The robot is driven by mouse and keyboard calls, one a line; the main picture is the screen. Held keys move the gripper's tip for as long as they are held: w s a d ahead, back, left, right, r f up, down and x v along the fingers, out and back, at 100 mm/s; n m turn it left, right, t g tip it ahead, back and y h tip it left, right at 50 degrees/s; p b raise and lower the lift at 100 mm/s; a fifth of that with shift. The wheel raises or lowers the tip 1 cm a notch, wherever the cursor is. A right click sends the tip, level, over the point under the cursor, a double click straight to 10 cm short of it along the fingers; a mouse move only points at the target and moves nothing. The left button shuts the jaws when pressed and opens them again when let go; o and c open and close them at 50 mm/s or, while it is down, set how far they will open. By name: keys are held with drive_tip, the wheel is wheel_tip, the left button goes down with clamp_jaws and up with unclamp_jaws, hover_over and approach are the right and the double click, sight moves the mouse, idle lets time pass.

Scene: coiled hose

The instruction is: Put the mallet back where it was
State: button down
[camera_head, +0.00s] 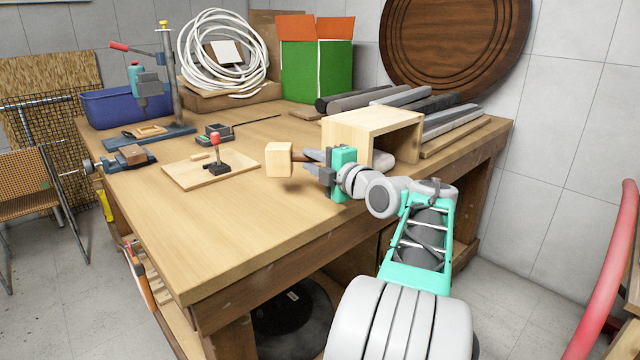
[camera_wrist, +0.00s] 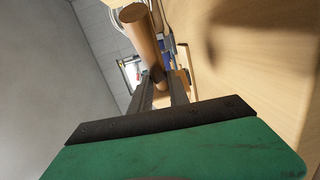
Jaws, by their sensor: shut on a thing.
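The mallet (camera_head: 279,160) has a pale block-shaped wooden head and a brown handle. In the head view it hangs above the middle of the wooden workbench (camera_head: 250,225), with its head to the left and a shadow on the bench top below. My gripper (camera_head: 312,157) is shut on its handle, to the right of the head. In the wrist view the brown handle (camera_wrist: 145,42) runs up from between the fingers (camera_wrist: 163,92).
An open wooden box (camera_head: 372,123) stands on the bench right behind my gripper. A board with a red-knobbed toggle clamp (camera_head: 216,160) lies to the left. Metal bars (camera_head: 455,118), a green carton (camera_head: 316,70) and a coiled white hose (camera_head: 222,52) are farther back. The bench's front left is clear.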

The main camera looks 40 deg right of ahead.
drive_tip(key=shift+s+d+f, duration=0.3)
drive_tip(key=shift+d+f, duration=0.5)
drive_tip(key=shift+s+d+f+b, duration=0.1)
drive_tip(key=shift+d+f+b, duration=0.1)
drive_tip(key=shift+f, duration=0.75)
drive_tip(key=shift+s+d+f+b, duration=0.1)
drive_tip(key=shift+d+f, duration=0.05)
drive_tip(key=shift+f, duration=0.8)
drive_tip(key=shift+w+f, duration=0.1)
drive_tip(key=shift+f, duration=0.05)
drive_tip(key=c, duration=1.7)
unclamp_jaws()
drive_tip(key=shift+f, duration=0.15)
drive_tip(key=o, duration=0.4)
drive_tip(key=shift+o, duration=0.2)
drive_tip(key=shift+r, duration=0.3)
drive_tip(key=s+a, duration=0.1)
drive_tip(key=s, duration=1.1)
drive_tip(key=shift+r, duration=0.15)
